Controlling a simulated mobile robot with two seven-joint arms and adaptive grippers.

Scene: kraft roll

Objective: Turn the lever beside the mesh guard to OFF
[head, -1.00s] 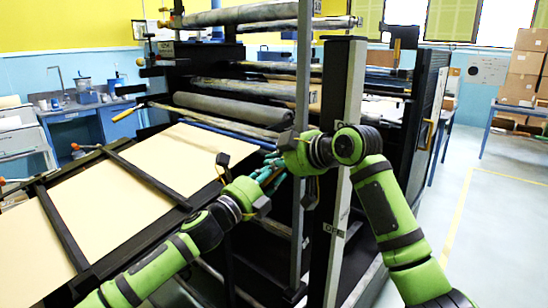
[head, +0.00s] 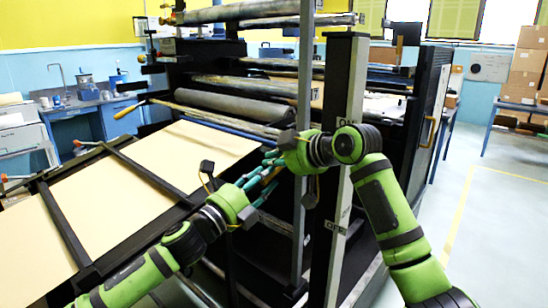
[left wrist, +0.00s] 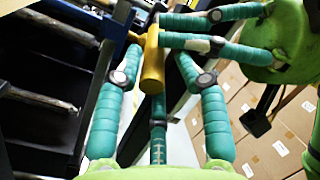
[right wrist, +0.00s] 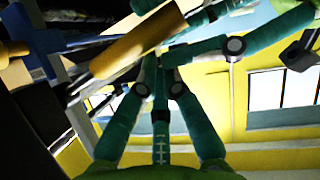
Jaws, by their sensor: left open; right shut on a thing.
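The lever's yellow-brown handle (head: 268,177) shows small between my grippers in the head view. It is larger in the left wrist view (left wrist: 152,62) and right wrist view (right wrist: 135,42). My right gripper (head: 275,163) is shut on the handle, its teal fingers reaching in from the right in the left wrist view. My left gripper (head: 258,183) is open, its fingers spread around the handle's near end. An upright post (head: 345,170) bears an ON label (head: 348,121) above and an OFF label (head: 336,226) below. The fingers partly hide the lever; the mesh guard is not clearly identifiable.
The large machine with rollers (head: 230,105) stands behind the lever. A sloping bed with cream sheet (head: 130,195) lies at the left. A thin grey upright (head: 303,90) stands close to my right gripper. Open floor (head: 480,230) lies at the right.

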